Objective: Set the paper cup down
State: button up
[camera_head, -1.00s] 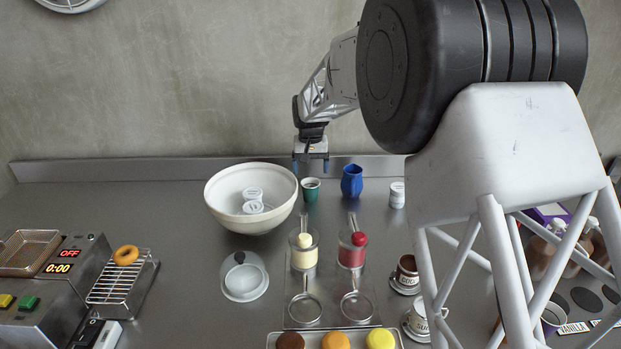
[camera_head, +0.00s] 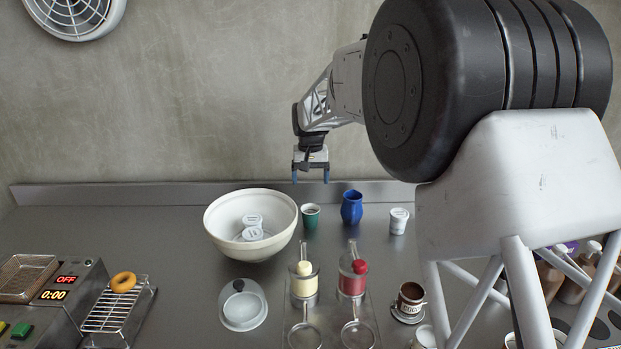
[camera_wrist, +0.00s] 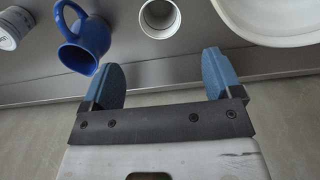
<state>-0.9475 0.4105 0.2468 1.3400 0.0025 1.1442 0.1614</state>
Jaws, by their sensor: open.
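The green paper cup (camera_head: 311,217) stands upright on the steel counter, between the cream bowl and the blue jug. Its open top shows in the wrist view (camera_wrist: 157,15), at the top edge of the picture. My gripper (camera_head: 310,179) is above and apart from the cup, pointing down with its two blue fingers spread. In the wrist view my gripper (camera_wrist: 163,78) has nothing between its fingers. The cup's lower part is cut off in that view.
A cream bowl (camera_head: 222,238) holding white tubs is close left of the cup. A blue jug (camera_head: 352,208) and a white tub (camera_head: 398,221) stand to the right. Dispensers with a yellow (camera_head: 304,268) and a red knob (camera_head: 360,267) stand in front. The wall is close behind.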

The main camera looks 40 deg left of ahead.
jog(key=shift+d, duration=0.15)
dwell(0.4)
jog(key=w+d+r+m, duration=0.1)
jog(key=d+r, duration=0.3)
jog(key=d, duration=0.8)
jog(key=w+d+r+m, duration=0.15)
jog(key=d+r, duration=0.25)
jog(key=d, duration=0.9)
jog(key=w+d+r+m, duration=0.15)
jog(key=d+r, duration=0.25)
jog(key=d, duration=0.8)
jog(key=s+d+m+t, duration=0.1)
jog(key=s+d, duration=0.4)
jog(key=d, duration=0.5)
jog(key=s+d+m, duration=0.1)
jog(key=s+d, duration=0.4)
jog(key=d, duration=0.5)
jog(key=s+d+m+t, duration=0.1)
jog(key=s+d, duration=0.4)
jog(key=d, duration=0.5)
jog(key=s+d+f+m, duration=0.1)
jog(key=s+d+f, duration=0.2)
jog(key=s+d, duration=0.3)
jog(key=s+d+f+m, duration=0.1)
jog(key=s+d+f, duration=0.2)
jog(key=s, duration=0.7)
jog(key=d, duration=0.2)
jog(key=shift+d+t, duration=0.3)
jog(key=shift+d, duration=0.1)
